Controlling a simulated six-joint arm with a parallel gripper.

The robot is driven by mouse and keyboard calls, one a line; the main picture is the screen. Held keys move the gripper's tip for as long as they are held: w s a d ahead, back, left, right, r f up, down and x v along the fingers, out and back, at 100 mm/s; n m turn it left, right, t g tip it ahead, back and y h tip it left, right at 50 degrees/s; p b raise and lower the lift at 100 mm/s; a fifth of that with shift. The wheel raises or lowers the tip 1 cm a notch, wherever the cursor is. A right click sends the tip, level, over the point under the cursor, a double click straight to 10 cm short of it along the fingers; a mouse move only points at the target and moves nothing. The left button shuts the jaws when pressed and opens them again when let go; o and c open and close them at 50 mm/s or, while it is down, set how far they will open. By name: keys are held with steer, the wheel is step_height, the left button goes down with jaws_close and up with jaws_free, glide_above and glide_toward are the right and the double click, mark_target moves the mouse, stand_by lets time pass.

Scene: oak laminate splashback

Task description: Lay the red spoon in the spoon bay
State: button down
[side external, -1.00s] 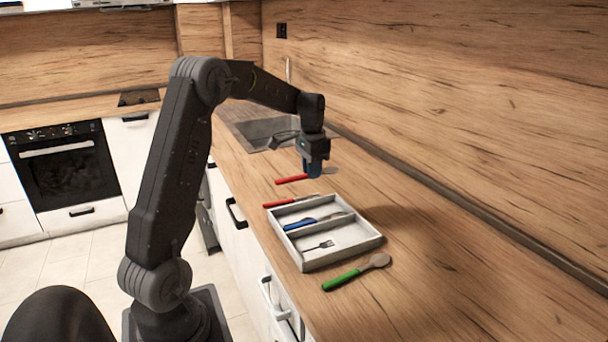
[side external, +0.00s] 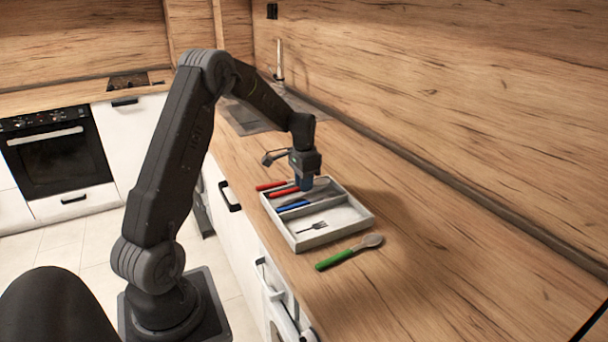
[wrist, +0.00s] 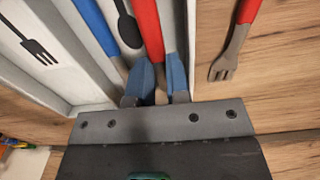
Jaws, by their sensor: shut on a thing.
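My gripper (side external: 305,184) is shut on the red spoon (side external: 284,191), low over the far bay of the white tray (side external: 338,234). In the wrist view the blue fingertips (wrist: 160,82) close around the spoon's metal neck, just below its red handle (wrist: 147,25). The handle lies along the spoon bay, marked by a black spoon picture (wrist: 127,22), between that picture and the tray's outer wall. The bowl is hidden by my gripper. I cannot tell whether the spoon touches the bay floor.
A blue-handled utensil (wrist: 97,22) lies in the same bay along the divider. The nearer bay, with a fork picture (wrist: 36,44), looks empty. A red-handled fork (wrist: 236,40) lies on the counter just outside the tray. A green-handled spoon (side external: 345,254) lies on the near side.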

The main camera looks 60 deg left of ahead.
steer(key=shift+f, duration=0.35)
steer(key=shift+f, duration=0.55)
stand_by(0.5)
steer(key=c, duration=1)
jaws_free()
step_height(320, 180, up, 14)
steer(key=shift+s+f, duration=0.1)
